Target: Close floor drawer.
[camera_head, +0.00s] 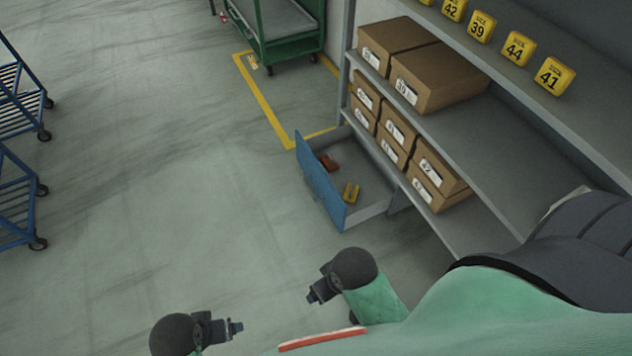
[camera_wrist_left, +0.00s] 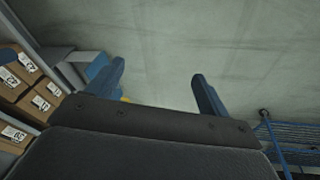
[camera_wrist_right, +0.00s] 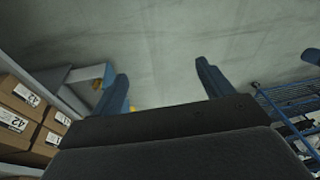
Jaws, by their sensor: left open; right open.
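The floor drawer has a blue front (camera_head: 322,184) and a grey tray (camera_head: 345,157). It stands pulled out from under the shelf rack, near the floor, with a reddish-brown item (camera_head: 328,162) and a yellow item (camera_head: 351,192) inside. My left gripper (camera_head: 238,328) is open and empty, low in the head view, well apart from the drawer. My right gripper (camera_head: 312,296) is open and empty, nearer the drawer but not touching it. Part of the drawer shows beyond the fingers in the left wrist view (camera_wrist_left: 96,66) and right wrist view (camera_wrist_right: 84,73).
The shelf rack (camera_head: 480,165) holds several brown shoe boxes (camera_head: 436,78) and yellow size blocks (camera_head: 518,48). A green cart (camera_head: 290,45) stands behind, by yellow floor tape (camera_head: 264,103). Blue carts (camera_head: 15,200) stand at far left. The floor left of the drawer is clear.

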